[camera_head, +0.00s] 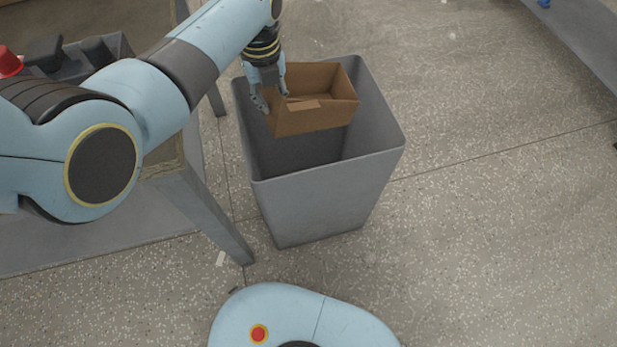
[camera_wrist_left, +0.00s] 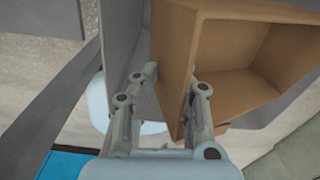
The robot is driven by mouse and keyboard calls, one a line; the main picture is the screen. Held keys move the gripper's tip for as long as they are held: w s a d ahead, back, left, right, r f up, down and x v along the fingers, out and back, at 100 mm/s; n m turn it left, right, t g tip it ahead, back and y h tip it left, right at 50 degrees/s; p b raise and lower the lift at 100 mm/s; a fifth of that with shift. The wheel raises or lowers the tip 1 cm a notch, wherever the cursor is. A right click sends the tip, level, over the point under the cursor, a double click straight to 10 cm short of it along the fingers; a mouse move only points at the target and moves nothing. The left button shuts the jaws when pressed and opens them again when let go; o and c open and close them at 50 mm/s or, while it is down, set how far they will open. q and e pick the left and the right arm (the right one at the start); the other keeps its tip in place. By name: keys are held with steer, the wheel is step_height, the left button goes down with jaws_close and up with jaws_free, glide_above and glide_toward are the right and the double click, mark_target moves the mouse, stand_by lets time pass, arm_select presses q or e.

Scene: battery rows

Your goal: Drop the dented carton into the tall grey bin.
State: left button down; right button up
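The dented carton (camera_head: 318,117) is brown, open-topped and tilted, at the mouth of the tall grey bin (camera_head: 325,195), toward its back. My left gripper (camera_head: 270,97) points down at the carton's left side. Its fingers are spread, one outside the carton's left wall and one at the inner side. The left wrist view shows the carton (camera_wrist_left: 176,60) close up, with a gap between the fingertips (camera_wrist_left: 175,80); no firm grip on the wall shows. The bin's floor is hidden in shadow and behind its front wall. My right gripper is not in view.
A grey table (camera_head: 205,205) stands left of the bin, with a grey tray (camera_head: 75,60) and a red object (camera_head: 9,62) on it. Another grey surface (camera_head: 580,45) is at the top right. The speckled floor right of the bin is clear.

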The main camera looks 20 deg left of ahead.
arm_select(q)
steer(key=c, duration=1.4)
jaws_free()
steer(key=shift+f, duration=0.1)
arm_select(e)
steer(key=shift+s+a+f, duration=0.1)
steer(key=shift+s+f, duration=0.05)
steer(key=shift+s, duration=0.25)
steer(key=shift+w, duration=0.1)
arm_select(q)
step_height(320, 180, up, 12)
